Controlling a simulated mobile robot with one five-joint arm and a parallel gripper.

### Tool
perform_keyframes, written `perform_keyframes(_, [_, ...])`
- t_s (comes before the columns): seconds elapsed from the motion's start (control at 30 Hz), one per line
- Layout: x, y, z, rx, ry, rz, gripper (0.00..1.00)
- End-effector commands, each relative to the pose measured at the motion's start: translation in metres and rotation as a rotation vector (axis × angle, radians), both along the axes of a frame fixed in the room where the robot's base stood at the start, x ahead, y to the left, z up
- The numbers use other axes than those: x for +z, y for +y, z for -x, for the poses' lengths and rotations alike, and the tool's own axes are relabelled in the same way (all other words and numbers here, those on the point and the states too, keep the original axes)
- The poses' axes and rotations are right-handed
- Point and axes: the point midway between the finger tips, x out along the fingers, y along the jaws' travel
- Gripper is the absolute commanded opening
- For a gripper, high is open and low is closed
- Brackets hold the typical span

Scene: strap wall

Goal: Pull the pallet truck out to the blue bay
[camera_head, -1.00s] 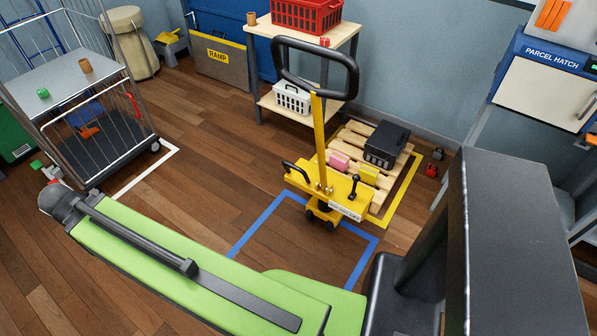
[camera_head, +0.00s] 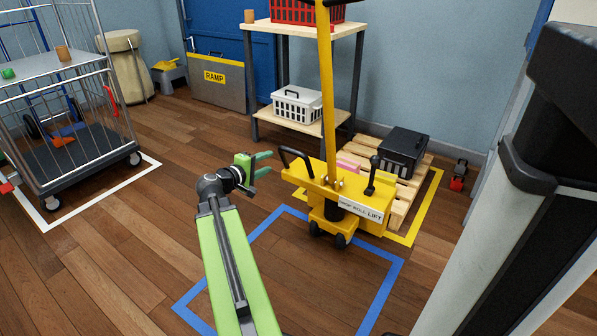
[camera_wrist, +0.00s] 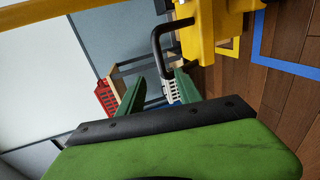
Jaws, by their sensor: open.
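The yellow pallet truck (camera_head: 340,200) stands with its forks toward the wooden pallet (camera_head: 405,200) and its front wheels at the back edge of the blue bay outline (camera_head: 275,222). Its tall yellow pole (camera_head: 326,100) rises out of the top of the head view. A black side handle (camera_head: 296,158) loops up at its left. My gripper (camera_head: 264,163) is open and empty, just left of this handle. In the wrist view the green fingers (camera_wrist: 156,92) point toward the black handle (camera_wrist: 158,45), which lies close beyond the right finger; contact cannot be told.
A black case (camera_head: 403,152) and a pink item sit on the pallet, inside a yellow outline (camera_head: 432,205). A shelf (camera_head: 300,122) with a red and a white basket stands behind. A wire cage trolley (camera_head: 75,130) stands left. The floor inside the blue outline looks clear.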

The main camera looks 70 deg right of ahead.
Motion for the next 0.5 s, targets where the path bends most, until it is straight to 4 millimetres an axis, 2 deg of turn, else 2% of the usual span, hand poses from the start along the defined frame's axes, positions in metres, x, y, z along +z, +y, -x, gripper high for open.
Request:
perform_keyframes(0.03, [-0.008, -0.005, 0.006, -0.005, 0.011, 0.010, 0.41])
perform_keyframes(0.3, [-0.005, -0.014, 0.011, -0.005, 0.023, 0.020, 0.41])
perform_keyframes(0.37, [-0.007, -0.023, 0.012, -0.006, 0.023, 0.020, 0.41])
perform_keyframes(0.5, [-0.015, -0.053, 0.019, -0.007, 0.023, 0.019, 0.41])
